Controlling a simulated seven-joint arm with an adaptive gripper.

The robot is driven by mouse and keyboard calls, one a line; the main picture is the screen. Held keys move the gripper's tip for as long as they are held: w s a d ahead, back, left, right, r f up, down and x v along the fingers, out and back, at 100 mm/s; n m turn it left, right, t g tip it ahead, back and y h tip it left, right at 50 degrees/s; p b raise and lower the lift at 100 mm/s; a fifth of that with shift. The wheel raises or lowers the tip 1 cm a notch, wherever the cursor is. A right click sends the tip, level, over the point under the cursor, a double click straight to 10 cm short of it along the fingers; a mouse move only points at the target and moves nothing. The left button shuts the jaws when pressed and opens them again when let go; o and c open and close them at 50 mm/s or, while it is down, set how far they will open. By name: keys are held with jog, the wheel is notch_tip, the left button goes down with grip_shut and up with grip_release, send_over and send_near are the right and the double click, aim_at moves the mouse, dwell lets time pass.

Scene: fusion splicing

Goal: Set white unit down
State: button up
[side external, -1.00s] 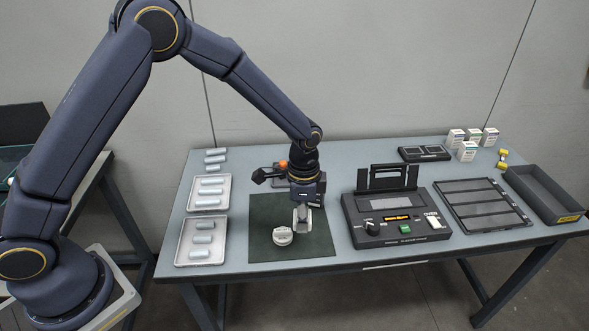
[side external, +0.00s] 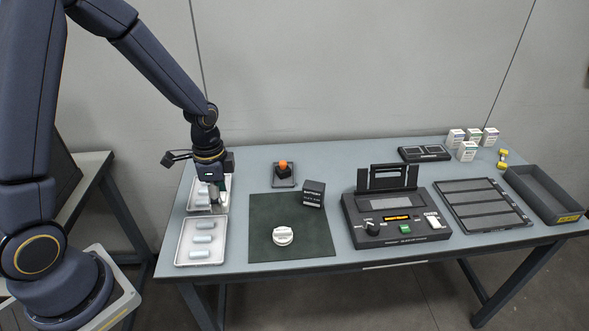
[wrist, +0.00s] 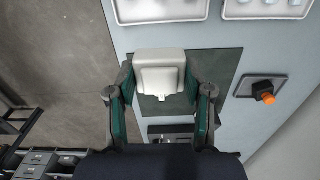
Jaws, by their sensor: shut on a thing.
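The white unit (wrist: 160,72) is a pale, rounded block held between the two dark green fingers of my gripper (wrist: 161,96) in the wrist view. In the side view my gripper (side external: 215,200) is at the left end of the table, in line with the upper white tray (side external: 225,208). There the fingers mostly hide the unit, and its height over the tray cannot be told. In the wrist view the dark green mat (wrist: 205,66) shows behind the unit.
The lower tray (side external: 182,247) holds grey-blue cylinders. The black splicer (side external: 398,222) stands right of the mat.

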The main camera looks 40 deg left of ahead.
jog(key=w+a+f, duration=0.2)
jog(key=w+f, duration=0.2)
jog(key=w, duration=0.5)
send_over(260, 207)
jog(key=f, duration=0.5)
jog(key=shift+s+f, duration=0.25)
jog(key=shift+w+f, duration=0.15)
jog(key=shift+f, duration=1.5)
jog(key=shift+f, duration=0.1)
jog(key=o, duration=1.1)
jog(key=shift+o, duration=0.2)
